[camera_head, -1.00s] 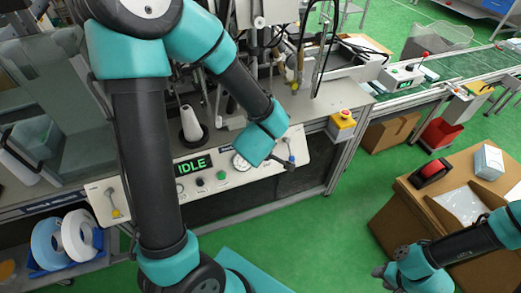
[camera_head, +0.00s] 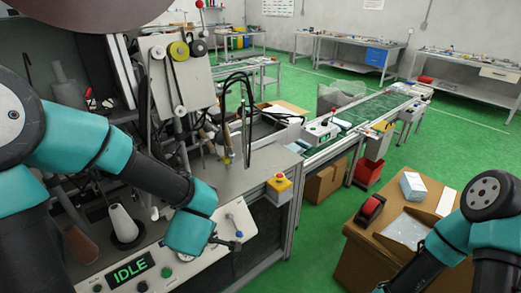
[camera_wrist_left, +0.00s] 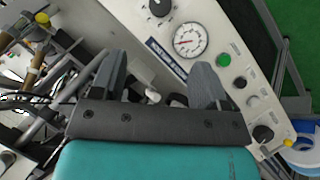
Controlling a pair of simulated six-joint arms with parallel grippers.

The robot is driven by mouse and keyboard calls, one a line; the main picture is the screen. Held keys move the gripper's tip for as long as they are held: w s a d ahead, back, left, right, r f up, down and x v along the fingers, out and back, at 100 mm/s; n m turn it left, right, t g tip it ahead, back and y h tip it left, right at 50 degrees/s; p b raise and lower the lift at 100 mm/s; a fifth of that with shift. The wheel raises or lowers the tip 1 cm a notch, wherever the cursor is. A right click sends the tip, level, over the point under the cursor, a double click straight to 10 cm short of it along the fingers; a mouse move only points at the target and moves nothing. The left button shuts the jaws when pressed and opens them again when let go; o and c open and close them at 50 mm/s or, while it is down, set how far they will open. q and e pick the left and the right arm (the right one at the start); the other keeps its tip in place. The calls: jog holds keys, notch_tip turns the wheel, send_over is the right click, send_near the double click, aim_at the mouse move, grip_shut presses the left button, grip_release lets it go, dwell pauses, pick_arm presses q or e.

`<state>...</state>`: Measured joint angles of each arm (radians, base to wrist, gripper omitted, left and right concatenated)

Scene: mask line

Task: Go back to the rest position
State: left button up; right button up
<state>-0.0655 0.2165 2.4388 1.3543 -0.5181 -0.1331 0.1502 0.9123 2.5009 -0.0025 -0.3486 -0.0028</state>
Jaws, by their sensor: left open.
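My left arm comes in from the left in the head view, bent over the machine's front panel. My left gripper (camera_head: 236,241) is small and partly hidden there, near the panel's right end. In the left wrist view its two grey fingers (camera_wrist_left: 158,88) stand apart with nothing held between them. The panel with a round gauge (camera_wrist_left: 188,40) and a green button (camera_wrist_left: 223,60) lies beyond the fingers. My right arm is at the bottom right in front of the cardboard carton. Only a dark sliver that seems to be my right gripper (camera_head: 381,287) shows at the bottom edge.
A green IDLE display (camera_head: 131,268) and a white cone spool (camera_head: 123,223) are near my left arm. A yellow stop-button box (camera_head: 279,187) stands at the machine's corner. A cardboard carton (camera_head: 362,262) carries a tape dispenser (camera_head: 370,208) and a white box (camera_head: 412,185). Green floor lies between.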

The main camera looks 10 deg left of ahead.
pick_arm(q)
jog(key=s+d+f+m+g+h, duration=0.1)
jog(key=f+m, duration=0.3)
jog(key=f, duration=0.5)
jog(key=s+d+f+m+g+h, duration=0.2)
jog(key=f+m, duration=0.3)
jog(key=f, duration=0.4)
jog(key=s+d+f+m+g+h, duration=0.2)
jog(key=f+m, duration=0.3)
jog(key=f, duration=0.4)
jog(key=shift+g+h, duration=0.3)
jog(key=shift+h, duration=0.2)
jog(key=shift+a, duration=0.1)
